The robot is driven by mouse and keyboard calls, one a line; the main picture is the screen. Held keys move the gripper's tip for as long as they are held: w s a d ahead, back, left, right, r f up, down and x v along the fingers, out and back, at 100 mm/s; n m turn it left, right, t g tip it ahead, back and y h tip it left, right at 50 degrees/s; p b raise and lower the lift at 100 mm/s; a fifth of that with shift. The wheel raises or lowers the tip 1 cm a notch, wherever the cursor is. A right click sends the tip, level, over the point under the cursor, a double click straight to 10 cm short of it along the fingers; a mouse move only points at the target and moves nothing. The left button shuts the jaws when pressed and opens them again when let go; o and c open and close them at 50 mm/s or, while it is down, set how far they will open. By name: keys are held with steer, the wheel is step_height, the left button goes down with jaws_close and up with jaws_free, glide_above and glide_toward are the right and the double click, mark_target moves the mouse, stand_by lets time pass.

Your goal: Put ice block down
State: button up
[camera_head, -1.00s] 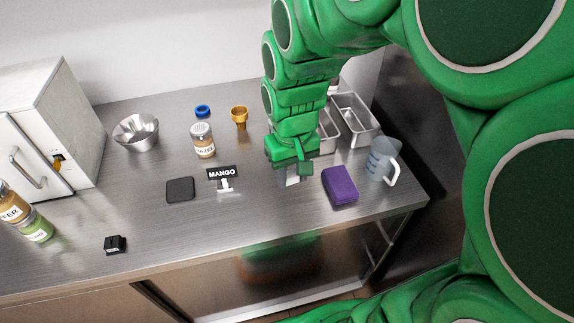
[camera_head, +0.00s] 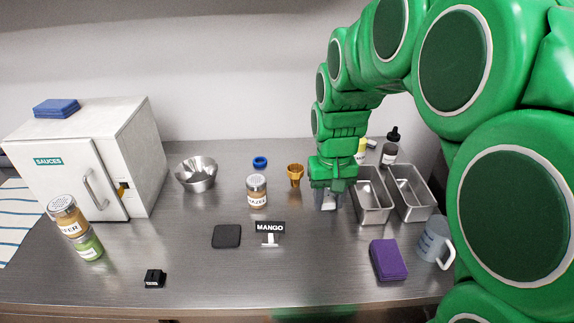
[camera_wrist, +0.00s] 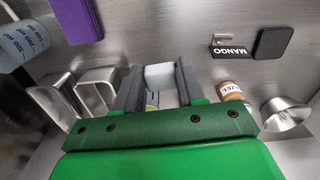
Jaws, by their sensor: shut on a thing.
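My gripper (camera_head: 328,194) is shut on a pale, translucent ice block (camera_wrist: 160,77). In the wrist view the block sits between the two grey fingers. In the head view only a small pale part of the ice block (camera_head: 328,204) shows below the green gripper body. The gripper points down over the steel counter (camera_head: 200,285), just left of the metal pans. I cannot tell whether the block touches the counter.
Two metal pans (camera_head: 374,217) stand right of the gripper. A gold cup (camera_head: 295,175), a hazelnut jar (camera_head: 257,192) and a MANGO sign (camera_head: 270,228) stand left. A purple block (camera_head: 388,260) and a measuring jug (camera_head: 433,243) are front right. The front middle counter is clear.

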steer(key=w+a, duration=0.3)
steer(key=w, duration=0.9)
steer(key=m, duration=0.1)
glide_above(286, 164)
steer(key=shift+s+d+f, duration=0.1)
steer(key=shift+s+f, duration=0.1)
steer(key=shift+f, duration=2.6)
steer(key=shift+s+f, duration=0.2)
steer(key=shift+f, duration=2.55)
steer(key=shift+w+f, duration=0.1)
steer(key=shift+w+f, duration=0.2)
steer(key=shift+f, duration=1.65)
